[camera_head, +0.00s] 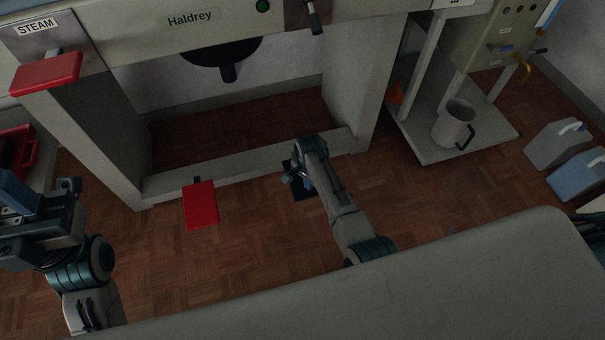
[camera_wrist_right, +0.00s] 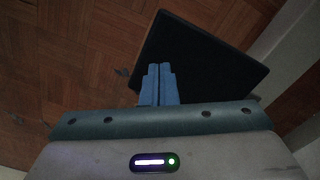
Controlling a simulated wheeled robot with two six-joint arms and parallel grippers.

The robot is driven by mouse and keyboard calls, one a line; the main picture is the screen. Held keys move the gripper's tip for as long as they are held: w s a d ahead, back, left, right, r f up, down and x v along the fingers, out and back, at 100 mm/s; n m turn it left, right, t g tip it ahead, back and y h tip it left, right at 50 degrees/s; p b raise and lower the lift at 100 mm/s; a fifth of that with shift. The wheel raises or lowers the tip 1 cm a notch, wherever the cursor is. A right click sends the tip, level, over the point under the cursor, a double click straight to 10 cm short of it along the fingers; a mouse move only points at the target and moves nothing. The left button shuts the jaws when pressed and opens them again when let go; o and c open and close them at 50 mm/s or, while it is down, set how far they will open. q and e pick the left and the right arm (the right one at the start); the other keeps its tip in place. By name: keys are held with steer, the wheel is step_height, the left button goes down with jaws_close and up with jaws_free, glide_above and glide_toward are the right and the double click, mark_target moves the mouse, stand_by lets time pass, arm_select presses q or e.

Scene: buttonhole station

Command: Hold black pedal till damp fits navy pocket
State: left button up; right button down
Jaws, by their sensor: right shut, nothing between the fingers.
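The black pedal (camera_head: 298,192) is low at the front of the machine's base, right of the red pedal, mostly covered by my right arm in the head view. In the right wrist view it is a dark flat plate (camera_wrist_right: 205,55). My right gripper (camera_head: 302,177) is down at the pedal, shut and empty. In the wrist view its closed fingertips (camera_wrist_right: 159,70) overlap the plate's near left part; I cannot tell whether they touch it. My left gripper (camera_head: 18,190) is at the left edge, away from the pedals; its jaws are unclear. I see no damp reading or navy pocket.
The red pedal (camera_head: 201,205) sticks out left of the black one. A red pad (camera_head: 46,73) is under the STEAM label (camera_head: 36,27). A trolley shelf (camera_head: 425,150) with a grey mug (camera_head: 453,125) stands right. Jugs (camera_head: 556,143) are on the floor. A pale surface (camera_head: 420,290) crosses the foreground.

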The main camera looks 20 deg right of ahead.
steer(key=shift+f, duration=0.1)
steer(key=shift+f+b, duration=1.5)
steer(key=shift+f, duration=0.8)
steer(key=shift+r, duration=0.1)
stand_by(1.3)
